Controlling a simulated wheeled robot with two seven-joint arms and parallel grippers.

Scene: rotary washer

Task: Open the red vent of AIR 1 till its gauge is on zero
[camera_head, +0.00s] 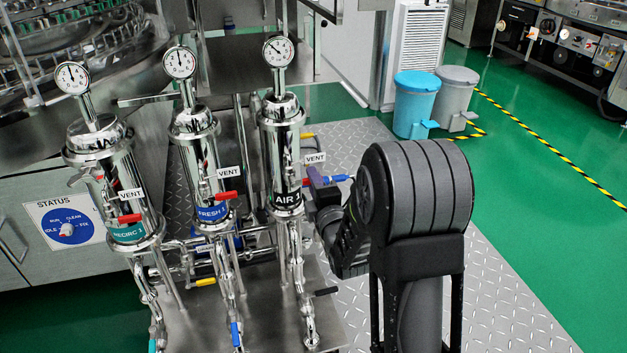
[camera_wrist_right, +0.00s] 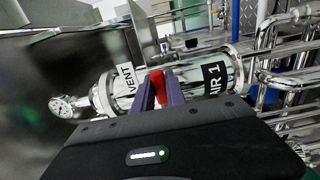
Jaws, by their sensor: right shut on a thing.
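The AIR 1 housing (camera_head: 281,140) is the rightmost of three steel cylinders in the head view. Its gauge (camera_head: 278,51) sits on top, with the needle pointing to the upper left; the numbers are too small to read. In the wrist view the AIR 1 label (camera_wrist_right: 216,78), VENT tag and gauge (camera_wrist_right: 68,107) show sideways. My right gripper (camera_head: 318,180) is at the right side of AIR 1, below its VENT tag (camera_head: 314,158). Its purple fingers (camera_wrist_right: 158,91) are shut on the red vent handle (camera_wrist_right: 157,86). My left gripper is not in view.
RECIRC 1 (camera_head: 113,175) and FRESH 1 (camera_head: 197,150) stand left of AIR 1, each with a red vent handle. A blue handle (camera_head: 337,178) is close to my right gripper. Pipes run below. Two bins (camera_head: 416,100) stand behind on open green floor.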

